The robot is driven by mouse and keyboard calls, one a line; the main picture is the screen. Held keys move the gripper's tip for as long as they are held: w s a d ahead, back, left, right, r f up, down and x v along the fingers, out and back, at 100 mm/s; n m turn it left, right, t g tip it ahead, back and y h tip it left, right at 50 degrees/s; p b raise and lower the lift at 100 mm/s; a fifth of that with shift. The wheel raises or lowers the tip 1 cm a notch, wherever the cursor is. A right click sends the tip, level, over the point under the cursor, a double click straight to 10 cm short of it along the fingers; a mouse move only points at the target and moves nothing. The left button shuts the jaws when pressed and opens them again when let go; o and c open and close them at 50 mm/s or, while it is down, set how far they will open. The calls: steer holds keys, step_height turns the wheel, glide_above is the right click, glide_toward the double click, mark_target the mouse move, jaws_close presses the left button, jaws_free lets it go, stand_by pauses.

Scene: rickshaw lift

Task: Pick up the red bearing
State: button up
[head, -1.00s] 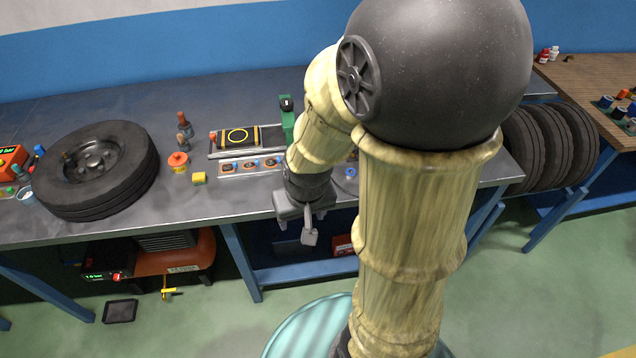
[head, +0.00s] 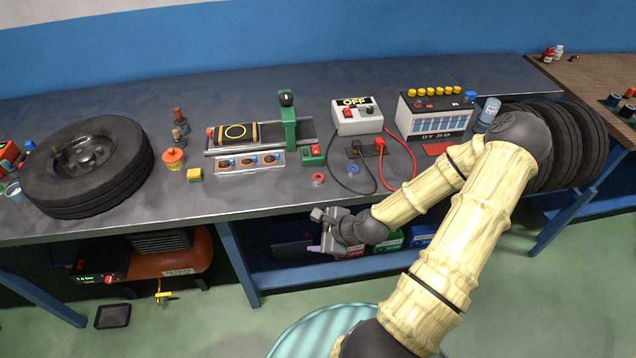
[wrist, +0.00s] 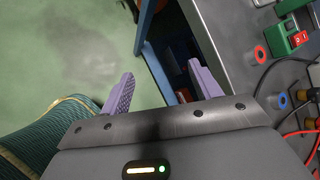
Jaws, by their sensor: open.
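The red bearing (head: 318,178) is a small ring lying near the front edge of the workbench, left of a blue ring (head: 353,169). In the wrist view the red bearing (wrist: 260,54) is at the upper right, beyond the right finger and outside the jaws. My gripper (head: 325,232) is beside the bench's front edge, nearer me than the bearing. In the wrist view its two purple fingers are apart, with nothing between them (wrist: 161,88).
The workbench (head: 260,198) carries a green-posted press (head: 289,122), a grey power box (head: 357,117) with black and red cables, a battery (head: 436,117) and a tyre (head: 88,165). Shelf boxes sit beneath. The bench edge lies between my gripper and the bearing.

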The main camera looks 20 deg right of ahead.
steer(key=w+d+r+m+t+h+b, duration=0.1)
steer(key=d+m+t+h, duration=0.1)
steer(key=d+m, duration=0.3)
steer(key=w+d+r+m+t+h+b, duration=0.1)
steer(key=w+d+m+t+h, duration=0.1)
steer(key=d+m+t, duration=0.2)
steer(key=d+m, duration=0.2)
steer(key=m, duration=0.2)
steer(key=shift+r, duration=0.4)
steer(key=shift+f, duration=0.15)
steer(key=b, duration=0.2)
steer(key=w+b, duration=0.1)
steer(key=b, duration=0.1)
steer(key=shift+d+f+b, duration=0.2)
steer(key=shift+f+b, duration=0.15)
steer(key=shift+f, duration=0.05)
steer(key=b, duration=0.2)
steer(key=w+b, duration=0.1)
steer(key=b, duration=0.2)
steer(key=shift+w+a+f+b, duration=0.15)
steer(key=shift+a+f+b, duration=0.1)
steer(key=shift+a+b, duration=0.1)
glide_toward(321, 181)
steer(key=x, duration=0.4)
steer(key=shift+w+d, duration=0.1)
steer(key=shift+w, duration=0.1)
